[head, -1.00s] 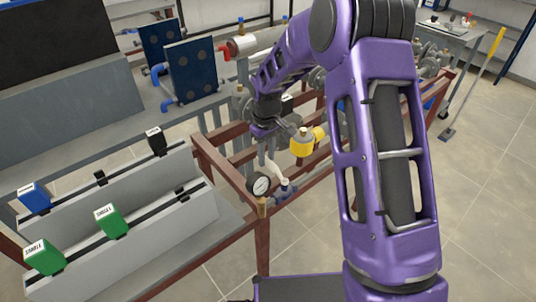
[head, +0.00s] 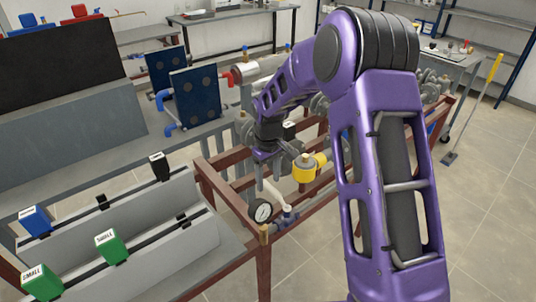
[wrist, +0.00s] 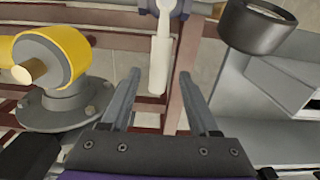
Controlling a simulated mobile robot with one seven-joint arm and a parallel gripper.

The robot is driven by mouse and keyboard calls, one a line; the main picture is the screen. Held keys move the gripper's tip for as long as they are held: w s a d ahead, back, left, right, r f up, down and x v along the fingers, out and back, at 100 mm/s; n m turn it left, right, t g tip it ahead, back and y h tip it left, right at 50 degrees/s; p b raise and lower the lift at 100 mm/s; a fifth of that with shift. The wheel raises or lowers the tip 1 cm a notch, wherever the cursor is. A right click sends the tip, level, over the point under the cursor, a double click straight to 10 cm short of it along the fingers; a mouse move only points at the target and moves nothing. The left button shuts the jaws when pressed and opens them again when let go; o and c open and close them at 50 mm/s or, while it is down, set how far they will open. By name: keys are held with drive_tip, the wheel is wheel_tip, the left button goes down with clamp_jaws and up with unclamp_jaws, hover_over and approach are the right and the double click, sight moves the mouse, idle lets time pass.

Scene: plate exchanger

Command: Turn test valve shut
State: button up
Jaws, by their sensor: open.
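The test valve appears to be the small valve with a white lever (head: 273,194) and a bluish body (head: 288,215) on the red-brown frame, beside a round pressure gauge. In the wrist view the white lever (wrist: 160,60) points down the picture, toward my gripper. My gripper (wrist: 159,78) is open, with one finger on each side of the lever's end. I see gaps between lever and fingers; whether the tip is at finger depth is hard to tell. In the head view my gripper (head: 261,178) hangs just above and left of the lever.
The pressure gauge (head: 260,211) stands close by the valve; its dark casing (wrist: 258,27) shows at upper right in the wrist view. A yellow fitting (head: 308,168) sits close on the other side. Red-brown rails (head: 230,193) surround the valve.

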sight(268, 185)
wheel_tip(268, 185, up, 16)
drive_tip(key=p, duration=0.1)
idle(0.4)
